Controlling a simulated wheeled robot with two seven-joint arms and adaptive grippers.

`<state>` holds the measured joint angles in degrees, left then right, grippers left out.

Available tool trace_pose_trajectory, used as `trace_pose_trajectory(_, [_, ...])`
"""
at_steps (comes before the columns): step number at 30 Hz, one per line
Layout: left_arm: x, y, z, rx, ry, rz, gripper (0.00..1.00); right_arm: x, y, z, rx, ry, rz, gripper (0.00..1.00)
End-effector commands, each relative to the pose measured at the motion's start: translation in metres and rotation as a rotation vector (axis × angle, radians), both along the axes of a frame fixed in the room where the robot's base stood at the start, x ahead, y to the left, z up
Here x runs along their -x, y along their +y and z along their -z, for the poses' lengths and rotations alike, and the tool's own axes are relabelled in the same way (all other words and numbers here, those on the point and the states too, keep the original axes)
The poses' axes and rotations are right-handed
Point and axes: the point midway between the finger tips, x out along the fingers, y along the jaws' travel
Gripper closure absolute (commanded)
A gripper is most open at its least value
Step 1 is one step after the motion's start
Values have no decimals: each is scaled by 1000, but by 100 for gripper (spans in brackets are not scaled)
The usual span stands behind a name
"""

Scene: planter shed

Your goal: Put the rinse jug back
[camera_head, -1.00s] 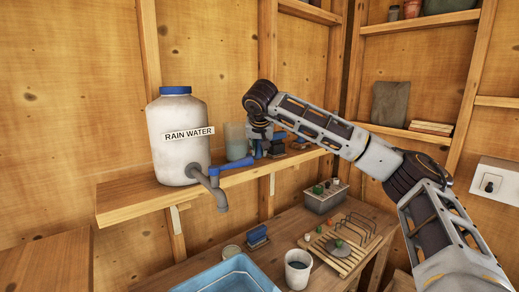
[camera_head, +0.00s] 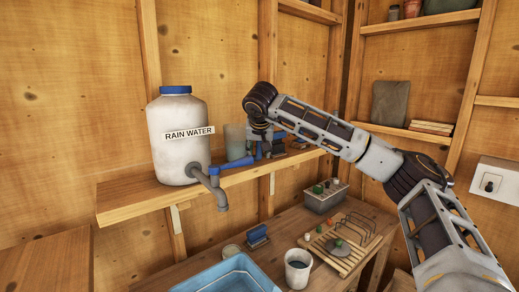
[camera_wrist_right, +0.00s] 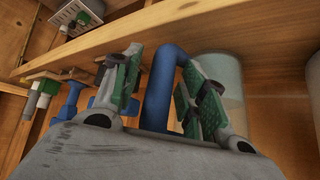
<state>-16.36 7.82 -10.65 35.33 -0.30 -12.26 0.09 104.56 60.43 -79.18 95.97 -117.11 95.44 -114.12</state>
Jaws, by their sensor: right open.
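The rinse jug (camera_head: 235,141) is a clear, bluish vessel standing on the wooden shelf (camera_head: 130,198), just right of the white rain water barrel (camera_head: 172,155). In the right wrist view the jug (camera_wrist_right: 222,72) shows at the right, with its blue handle (camera_wrist_right: 161,88) beside it. My right gripper (camera_head: 261,150) is at the handle side of the jug. In the wrist view the right gripper (camera_wrist_right: 160,66) is open, with a green-padded finger on each side of the handle. I cannot tell whether either finger touches it. My left gripper is out of view.
The barrel's grey tap (camera_head: 217,192) with a blue lever juts out over the shelf edge. Small blue and brown items (camera_head: 278,143) stand right of the gripper. Below, the bench holds a blue basin (camera_head: 228,275), a white cup (camera_head: 298,268) and a slatted rack (camera_head: 340,258).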

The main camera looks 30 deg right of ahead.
Motion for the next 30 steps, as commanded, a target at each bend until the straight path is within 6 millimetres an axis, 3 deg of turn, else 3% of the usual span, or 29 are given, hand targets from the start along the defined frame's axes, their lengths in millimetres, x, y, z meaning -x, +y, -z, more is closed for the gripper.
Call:
trace_pose_trajectory(11, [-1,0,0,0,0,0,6,7,6,-14,0,-1,-2,57])
trace_pose_trajectory(21, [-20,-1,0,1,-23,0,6,33,22,-50,1,-2,-2,57])
trace_pose_trajectory(30, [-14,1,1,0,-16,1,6,55,36,-82,-1,-2,-1,57])
